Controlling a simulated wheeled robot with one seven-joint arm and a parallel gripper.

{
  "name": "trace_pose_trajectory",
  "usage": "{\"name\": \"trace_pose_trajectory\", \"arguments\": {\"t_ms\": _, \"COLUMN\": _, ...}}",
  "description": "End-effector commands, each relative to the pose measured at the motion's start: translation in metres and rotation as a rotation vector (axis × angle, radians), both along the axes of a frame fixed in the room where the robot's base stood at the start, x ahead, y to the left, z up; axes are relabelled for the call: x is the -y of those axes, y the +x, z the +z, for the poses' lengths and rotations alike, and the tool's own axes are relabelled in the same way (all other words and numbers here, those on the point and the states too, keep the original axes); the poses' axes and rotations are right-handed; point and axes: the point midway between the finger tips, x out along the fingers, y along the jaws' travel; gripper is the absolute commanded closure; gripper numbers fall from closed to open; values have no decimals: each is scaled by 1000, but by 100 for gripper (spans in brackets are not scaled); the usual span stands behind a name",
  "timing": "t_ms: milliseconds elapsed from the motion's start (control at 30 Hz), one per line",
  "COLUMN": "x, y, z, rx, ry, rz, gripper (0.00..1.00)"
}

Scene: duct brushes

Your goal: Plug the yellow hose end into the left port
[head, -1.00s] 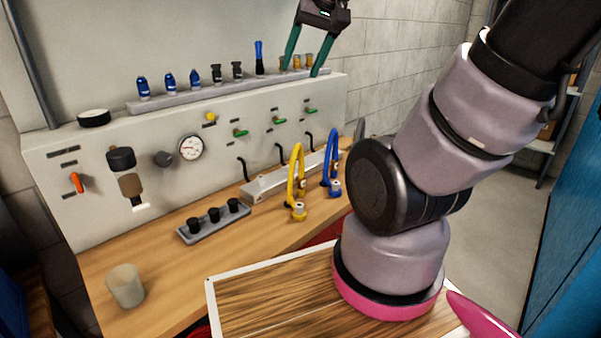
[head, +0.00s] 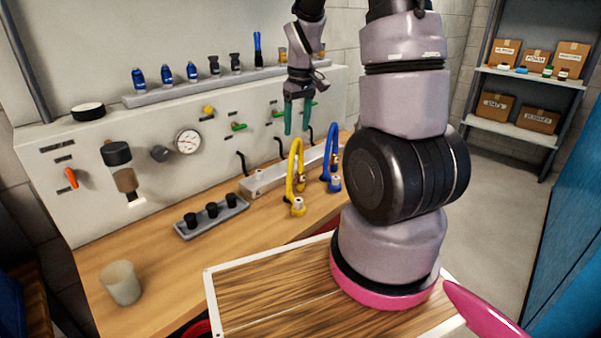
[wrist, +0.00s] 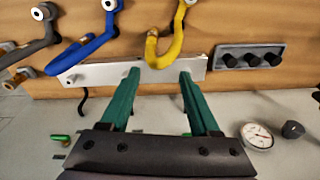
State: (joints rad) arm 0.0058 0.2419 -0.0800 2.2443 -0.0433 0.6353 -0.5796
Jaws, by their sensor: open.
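The yellow hose (head: 291,172) stands as an arch at the rear of the bench. Its pale end fitting (head: 297,205) is low at the front of the arch. In the wrist view the yellow hose (wrist: 165,56) curves just beyond my fingertips, with its end at the top edge. My gripper (head: 296,132) is open and empty, pointing down above and behind the hose, apart from it. The open green fingers also show in the wrist view (wrist: 158,74). A light grey block (head: 262,183) lies behind the hose; I cannot tell which opening is the left port.
A blue hose (head: 333,160) stands right of the yellow one. A tray with black caps (head: 212,216) lies to the left. The panel with a gauge (head: 188,141) and green valves rises behind.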

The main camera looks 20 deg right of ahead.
Motion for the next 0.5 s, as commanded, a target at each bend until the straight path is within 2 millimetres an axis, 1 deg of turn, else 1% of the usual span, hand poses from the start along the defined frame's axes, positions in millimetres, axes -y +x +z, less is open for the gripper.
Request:
{"name": "trace_pose_trajectory", "arguments": {"t_ms": 33, "x": 3, "y": 3, "z": -18, "rx": -26, "ry": -9, "rz": 25, "gripper": 38}}
{"name": "trace_pose_trajectory", "arguments": {"t_ms": 100, "x": 7, "y": 6, "z": -38, "rx": -54, "ry": -20, "rz": 63, "gripper": 38}}
{"name": "trace_pose_trajectory", "arguments": {"t_ms": 200, "x": 11, "y": 10, "z": -60, "rx": -82, "ry": -32, "rz": 107, "gripper": 38}}
{"name": "trace_pose_trajectory", "arguments": {"t_ms": 333, "x": 15, "y": 11, "z": -78, "rx": -106, "ry": -40, "rz": 141, "gripper": 38}}
{"name": "trace_pose_trajectory", "arguments": {"t_ms": 500, "x": 16, "y": 12, "z": -85, "rx": -113, "ry": -43, "rz": 155, "gripper": 38}}
